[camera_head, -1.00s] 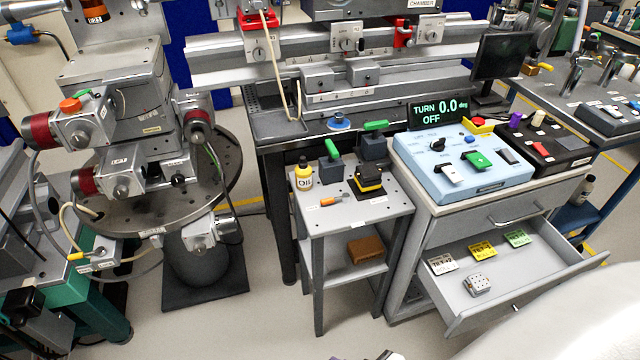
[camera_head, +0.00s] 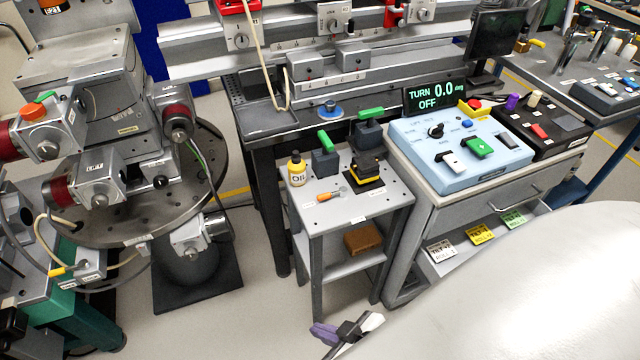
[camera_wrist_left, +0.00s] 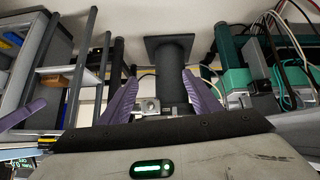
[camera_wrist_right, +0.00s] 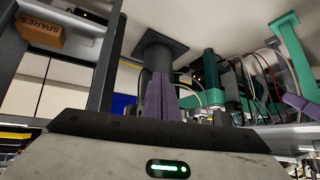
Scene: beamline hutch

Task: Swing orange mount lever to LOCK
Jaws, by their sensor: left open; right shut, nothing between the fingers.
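An orange-red knob (camera_head: 33,112) with a green tip beside it sits on the stage stack at the left in the head view. I cannot tell whether it is the mount lever, and I can read no LOCK mark. My right gripper (camera_head: 325,333) is low in the head view, in front of the small table and well apart from the stack. Its purple fingers are shut together and empty in the right wrist view (camera_wrist_right: 160,97). My left gripper (camera_wrist_left: 162,98) shows in the left wrist view, its fingers spread with nothing held. It is outside the head view.
A small table (camera_head: 329,215) holds an oil bottle (camera_head: 297,170), green-handled blocks and a screwdriver. A blue control box (camera_head: 460,155) stands on a cabinet at the right; its display reads TURN 0.0 deg, OFF. A round base plate (camera_head: 200,205) carries the stack.

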